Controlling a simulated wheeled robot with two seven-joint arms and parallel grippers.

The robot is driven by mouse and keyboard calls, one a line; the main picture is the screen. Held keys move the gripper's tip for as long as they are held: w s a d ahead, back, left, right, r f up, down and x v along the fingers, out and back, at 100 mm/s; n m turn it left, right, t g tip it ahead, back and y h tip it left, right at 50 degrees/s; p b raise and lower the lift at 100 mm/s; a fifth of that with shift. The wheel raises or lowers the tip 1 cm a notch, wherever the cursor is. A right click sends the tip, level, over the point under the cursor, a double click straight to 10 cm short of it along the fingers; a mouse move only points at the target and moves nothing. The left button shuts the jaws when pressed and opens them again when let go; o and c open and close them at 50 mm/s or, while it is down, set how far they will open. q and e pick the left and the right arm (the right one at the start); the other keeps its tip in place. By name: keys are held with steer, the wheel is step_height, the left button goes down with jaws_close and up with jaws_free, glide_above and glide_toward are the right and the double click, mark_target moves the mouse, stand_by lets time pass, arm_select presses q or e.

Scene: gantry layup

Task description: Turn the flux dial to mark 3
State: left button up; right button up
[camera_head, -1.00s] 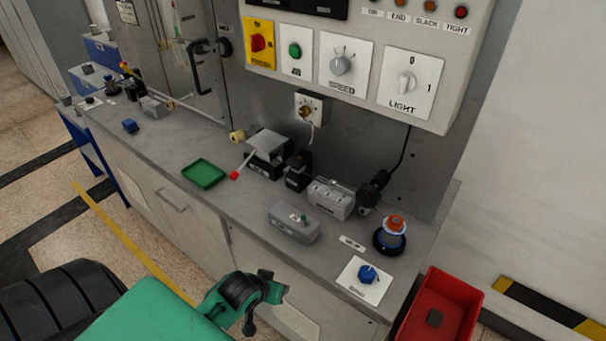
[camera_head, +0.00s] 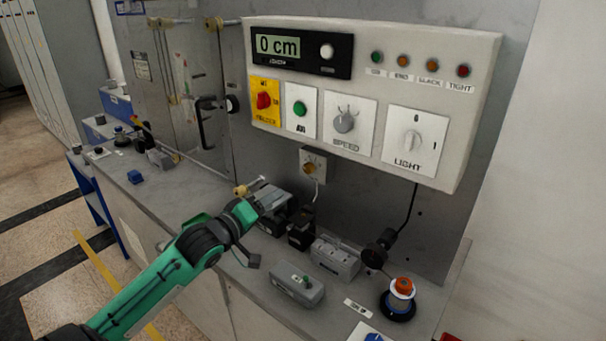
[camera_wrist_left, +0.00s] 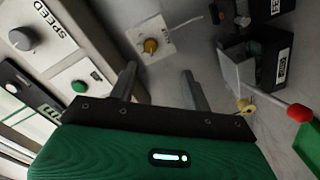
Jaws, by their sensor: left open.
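A small white plate with a brass-coloured knob (camera_head: 310,167) is on the grey wall under the control panel, a wire hanging from it. I take it for the flux dial; its lettering and setting are too small to read. In the left wrist view the knob (camera_wrist_left: 150,46) lies beyond the fingertips, apart from them. My left gripper (camera_head: 262,197) is in front of the wall, lower left of the dial, above the bench. Its fingers (camera_wrist_left: 158,78) are spread and empty. My right gripper is not in view.
The control panel (camera_head: 460,110) juts out above the dial, with speed (camera_head: 345,121) and light (camera_head: 412,142) knobs. A grey-topped device (camera_head: 279,197) stands close to my left gripper; its red-tipped lever (camera_wrist_left: 300,112) shows in the wrist view. A grey box (camera_head: 298,289) sits on the bench.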

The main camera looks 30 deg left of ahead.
mark_target(307, 170)
arm_select(q)
steer(key=shift+t, duration=0.3)
steer(key=w+p, duration=0.1)
steer(key=w, duration=0.3)
steer(key=w+r+p, duration=0.1)
steer(key=w, duration=0.3)
steer(key=w+p, duration=0.1)
steer(key=w, duration=0.3)
steer(key=shift+w+d+r, duration=0.2)
steer(key=shift+r, duration=0.2)
steer(key=shift+w+d+f, duration=0.1)
steer(key=shift+w, duration=0.7)
steer(key=c, duration=1)
